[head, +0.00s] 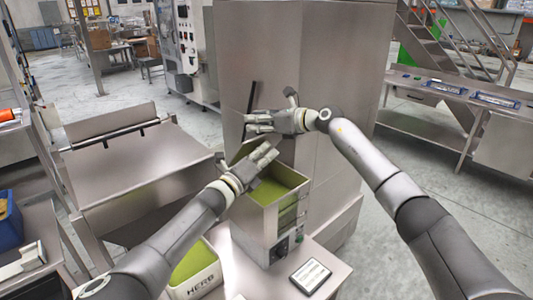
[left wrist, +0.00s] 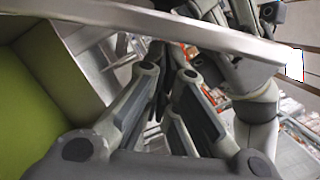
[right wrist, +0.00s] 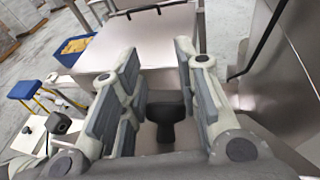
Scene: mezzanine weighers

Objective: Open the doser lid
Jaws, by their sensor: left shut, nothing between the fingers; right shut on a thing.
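The doser (head: 257,221) is a steel box with a control panel on its front. Its top stands open over green contents (head: 280,190). My right gripper (head: 254,124) is above the back of the doser, its fingers closed on a black knob, which shows between them in the right wrist view (right wrist: 167,112). My left gripper (head: 270,153) is shut and empty, just below the right one and over the doser's opening. A thin metal plate edge, probably the lid (left wrist: 190,30), crosses the top of the left wrist view. The grippers hide much of the lid in the head view.
A tall steel cabinet (head: 300,55) stands close behind. A wide steel hopper (head: 130,155) is at left.

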